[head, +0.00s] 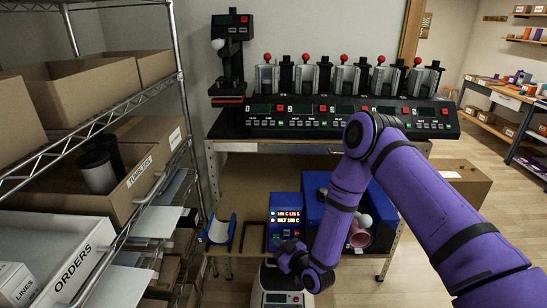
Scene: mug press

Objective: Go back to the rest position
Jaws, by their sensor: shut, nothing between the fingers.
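My purple arm reaches in from the lower right, bends at an elbow in front of the bench, and folds down to the lower middle. My gripper (290,256) is at its dark end, low in front of the blue control box (285,210) with the lit display. It is shut with nothing seen in it; its fingertips are hard to make out. The blue mug press (386,238) stands right of the box, partly hidden by my forearm. A pink mug (359,234) shows at the press.
A black press machine (231,60) and a row of mug presses with red knobs (345,95) stand on the bench behind. A wire shelf with cardboard boxes (75,95) and a white ORDERS box (60,250) lines the left. A blue cradle (222,230) is left of the control box. Open floor lies right.

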